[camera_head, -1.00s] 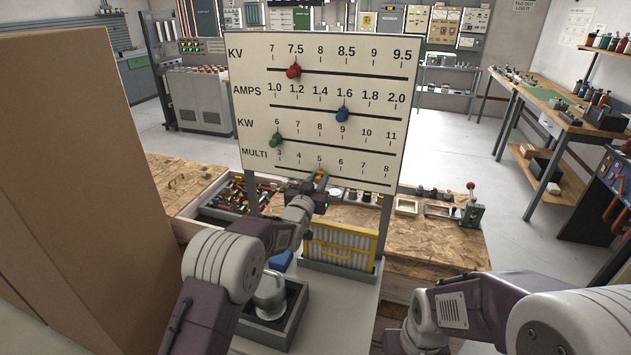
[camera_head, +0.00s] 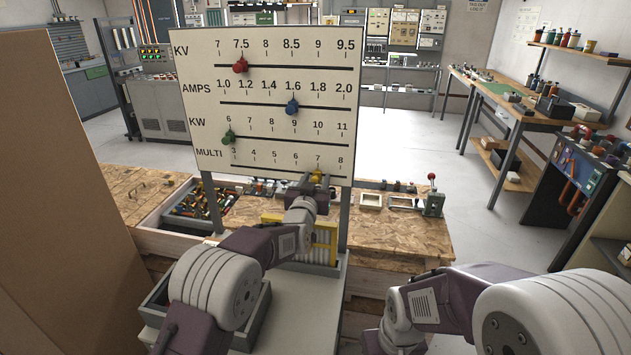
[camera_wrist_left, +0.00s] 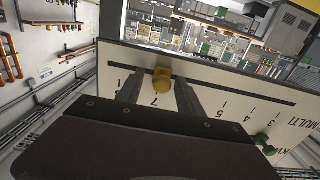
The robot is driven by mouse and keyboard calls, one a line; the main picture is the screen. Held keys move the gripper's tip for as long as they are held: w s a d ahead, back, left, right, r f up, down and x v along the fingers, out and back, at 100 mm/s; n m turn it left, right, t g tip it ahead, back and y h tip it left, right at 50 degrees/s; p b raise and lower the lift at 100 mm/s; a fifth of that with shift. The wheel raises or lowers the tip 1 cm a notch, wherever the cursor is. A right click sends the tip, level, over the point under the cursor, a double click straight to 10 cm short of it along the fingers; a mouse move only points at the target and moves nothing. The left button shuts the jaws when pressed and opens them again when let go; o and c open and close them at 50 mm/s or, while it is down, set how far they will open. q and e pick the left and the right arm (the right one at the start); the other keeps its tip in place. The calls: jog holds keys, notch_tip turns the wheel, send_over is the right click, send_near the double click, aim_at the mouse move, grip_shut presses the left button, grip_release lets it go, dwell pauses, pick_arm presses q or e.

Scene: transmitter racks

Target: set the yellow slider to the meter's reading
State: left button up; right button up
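The board (camera_head: 265,75) carries four scale rows: KV, AMPS, KW and MULTI. The yellow slider (camera_head: 317,176) is on the lowest track, MULTI, about under the 7. In the left wrist view the yellow slider (camera_wrist_left: 162,76) shows close to the numeral 7. My right gripper is out of view; only my right arm shows. I cannot make out a meter or its reading.
The red slider (camera_head: 240,66) is near 7.5 on KV, the blue slider (camera_head: 292,106) near 1.6 on AMPS, the green slider (camera_head: 229,137) near 6 on KW. A brown panel (camera_head: 60,180) stands close at the left. A wooden bench (camera_head: 400,235) runs behind the board.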

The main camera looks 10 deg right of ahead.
pick_arm(q)
jog(key=shift+a, duration=0.1)
jog(key=b+v, duration=0.2)
jog(key=v, duration=0.7)
